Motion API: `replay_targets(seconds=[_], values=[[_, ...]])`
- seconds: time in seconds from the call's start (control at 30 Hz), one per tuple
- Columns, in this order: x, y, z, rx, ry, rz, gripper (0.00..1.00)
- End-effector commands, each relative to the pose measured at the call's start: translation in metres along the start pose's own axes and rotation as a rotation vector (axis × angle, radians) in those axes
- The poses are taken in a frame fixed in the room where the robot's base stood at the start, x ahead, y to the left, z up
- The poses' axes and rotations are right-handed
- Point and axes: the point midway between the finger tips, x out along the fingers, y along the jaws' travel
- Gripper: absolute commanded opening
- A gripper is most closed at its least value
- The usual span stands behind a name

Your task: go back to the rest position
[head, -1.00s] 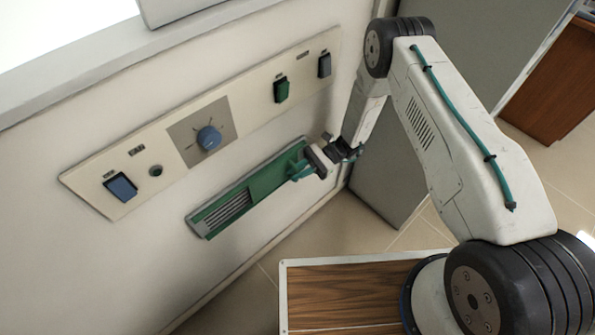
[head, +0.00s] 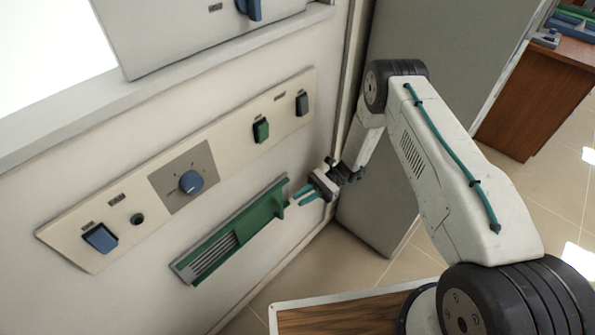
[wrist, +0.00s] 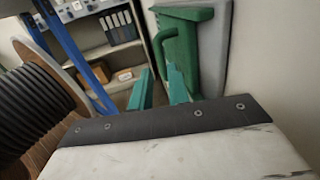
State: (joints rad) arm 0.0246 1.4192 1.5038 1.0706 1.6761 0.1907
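My gripper (head: 303,195) is just right of the green slide panel (head: 262,217) on the furnace front, with a small gap between them in the head view. Its two teal fingers are apart and nothing shows between them. In the wrist view my gripper (wrist: 160,80) points toward the green panel and its loop-shaped green handle (wrist: 166,38). The right finger overlaps the lower end of the handle in that picture; contact cannot be told.
The furnace front holds a blue dial (head: 191,182), a blue switch (head: 100,238), a green switch (head: 261,131) and a dark switch (head: 302,104). A grey panel (head: 420,130) stands behind my arm. A wooden cabinet (head: 535,100) is at the far right, with open floor before it.

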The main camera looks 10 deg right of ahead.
Motion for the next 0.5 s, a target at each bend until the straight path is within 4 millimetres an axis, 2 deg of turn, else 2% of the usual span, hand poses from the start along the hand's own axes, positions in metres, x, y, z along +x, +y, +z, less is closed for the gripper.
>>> replay_targets(seconds=[0.27, 0.4, 0.5], values=[[0.001, 0.005, -0.006, -0.013, 0.026, 0.018, 0.17], [0.010, 0.038, -0.012, 0.011, 0.058, 0.096, 0.17], [0.007, 0.053, 0.009, -0.012, 0.110, 0.169, 0.17]])
